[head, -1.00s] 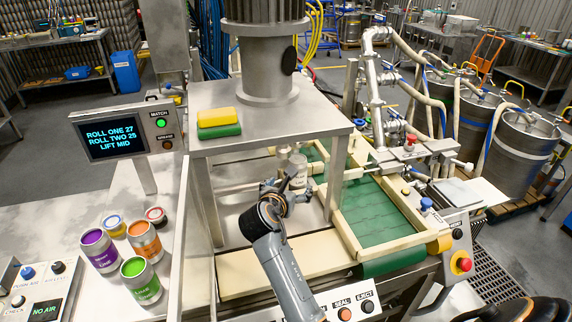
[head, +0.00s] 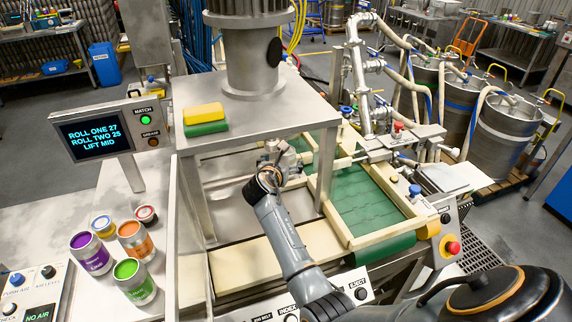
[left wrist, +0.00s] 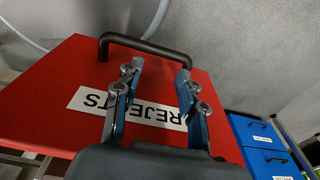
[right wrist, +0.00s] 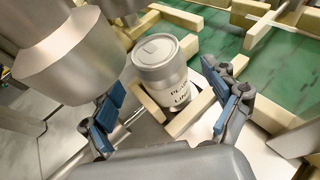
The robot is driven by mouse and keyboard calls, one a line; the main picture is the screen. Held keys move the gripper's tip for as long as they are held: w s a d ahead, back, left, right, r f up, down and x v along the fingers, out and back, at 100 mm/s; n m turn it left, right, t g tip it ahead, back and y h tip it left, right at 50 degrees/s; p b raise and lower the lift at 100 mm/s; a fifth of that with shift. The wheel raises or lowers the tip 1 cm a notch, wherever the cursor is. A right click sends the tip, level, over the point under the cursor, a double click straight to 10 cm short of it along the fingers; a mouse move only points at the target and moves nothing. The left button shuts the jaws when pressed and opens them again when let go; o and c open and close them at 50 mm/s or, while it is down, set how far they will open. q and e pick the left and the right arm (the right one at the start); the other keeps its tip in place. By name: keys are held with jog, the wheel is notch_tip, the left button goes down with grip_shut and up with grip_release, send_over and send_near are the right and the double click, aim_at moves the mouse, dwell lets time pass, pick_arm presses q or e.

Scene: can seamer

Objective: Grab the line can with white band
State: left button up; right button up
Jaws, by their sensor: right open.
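A silver can (right wrist: 165,72) with a pale band reading "PLAIN" and "LINE" stands upright in the right wrist view, beside a cream guide rail and a large metal roller head. My right gripper (right wrist: 165,105) is open, with its blue-padded fingers apart on either side of the can's near side. I cannot tell whether either finger touches it. In the head view my right gripper (head: 279,157) reaches under the seamer's top plate and mostly hides the can. In the left wrist view my left gripper (left wrist: 158,72) is open and empty over a red box marked "REJECTS" (left wrist: 60,85).
Seamer posts and the top plate (head: 258,128) surround my right gripper closely. The green conveyor (head: 365,212) lies to the right. Several coloured cans, including a purple can (head: 90,252), stand on the left table. A screen (head: 95,134) reads "LIFT MID".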

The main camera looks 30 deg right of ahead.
jog(key=x, duration=0.4)
jog(key=shift+d+f, duration=0.15)
jog(key=shift+d, duration=0.05)
jog(key=c, duration=1.6)
